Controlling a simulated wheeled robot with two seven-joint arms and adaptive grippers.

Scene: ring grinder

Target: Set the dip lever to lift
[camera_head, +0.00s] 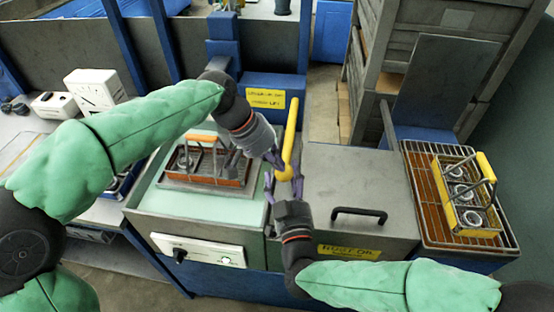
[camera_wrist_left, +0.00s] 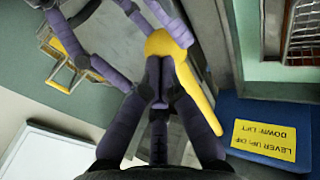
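The yellow dip lever (camera_head: 291,130) stands up beside the tank, its bent lower end between my two grippers. It also shows in the left wrist view (camera_wrist_left: 195,98). My left gripper (camera_head: 277,162) reaches it from the left. Its fingers (camera_wrist_left: 160,68) are drawn together against the lever's thick end, which they partly hide. My right gripper (camera_head: 283,186) is just below the lever's bent end, with its fingers spread. The label sign (camera_head: 265,98) behind reads partly as lever up and down lift; it shows upside down in the left wrist view (camera_wrist_left: 264,138).
A wire basket (camera_head: 205,165) of parts sits over the tank at the left. A closed grey lid with a black handle (camera_head: 359,213) lies right of the lever. A yellow-handled basket (camera_head: 462,196) stands on a rack at the far right. A knob panel (camera_head: 198,250) is in front.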

